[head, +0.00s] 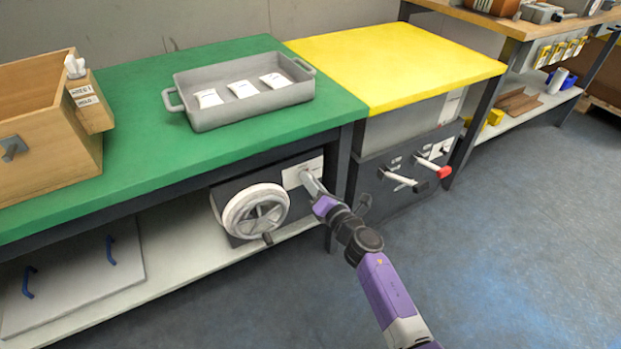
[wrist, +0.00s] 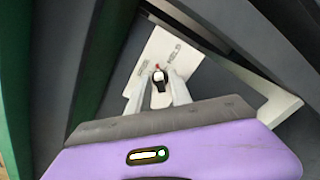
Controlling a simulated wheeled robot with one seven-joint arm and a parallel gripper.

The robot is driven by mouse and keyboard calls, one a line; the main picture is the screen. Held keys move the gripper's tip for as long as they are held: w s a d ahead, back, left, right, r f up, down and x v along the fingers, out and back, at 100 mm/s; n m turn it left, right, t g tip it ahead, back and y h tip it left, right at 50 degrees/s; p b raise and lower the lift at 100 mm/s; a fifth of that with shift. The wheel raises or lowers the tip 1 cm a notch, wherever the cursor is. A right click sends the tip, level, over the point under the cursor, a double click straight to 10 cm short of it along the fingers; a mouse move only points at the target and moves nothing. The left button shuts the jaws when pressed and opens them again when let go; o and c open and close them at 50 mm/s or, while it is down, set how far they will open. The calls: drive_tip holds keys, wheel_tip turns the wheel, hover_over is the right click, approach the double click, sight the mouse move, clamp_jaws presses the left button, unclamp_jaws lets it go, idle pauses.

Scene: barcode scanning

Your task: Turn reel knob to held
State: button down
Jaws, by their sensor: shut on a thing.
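The reel unit is a dark box (head: 235,192) under the green table, with a white wheel (head: 256,212) on its front. A pale label plate (head: 296,177) sits on its right part; it also shows in the wrist view (wrist: 152,58). A small knob (wrist: 159,77) with a dark lower part and a pale tip stands in front of that plate. My gripper (head: 308,179) reaches the plate from the lower right. In the wrist view my gripper (wrist: 159,98) has its two fingers shut on the knob. The plate's lettering is too small to read, so the knob's setting cannot be told.
The green table (head: 150,95) overhangs the unit, and a table leg (head: 342,180) stands close to my gripper. A grey tray (head: 240,112) with white packets and a wooden box (head: 45,130) stand on top. Levers (head: 403,179) project at right. Open floor (head: 480,260) lies in front.

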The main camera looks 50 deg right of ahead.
drive_tip(key=shift+f+m+p, duration=0.1)
drive_tip(key=shift+m+p, duration=1.7)
drive_tip(key=shift+m, duration=2.4)
drive_tip(key=c, duration=1.5)
unclamp_jaws()
drive_tip(key=p+v, duration=0.1)
drive_tip(key=v, duration=0.7)
drive_tip(key=shift+d, duration=0.1)
drive_tip(key=shift+m, duration=0.3)
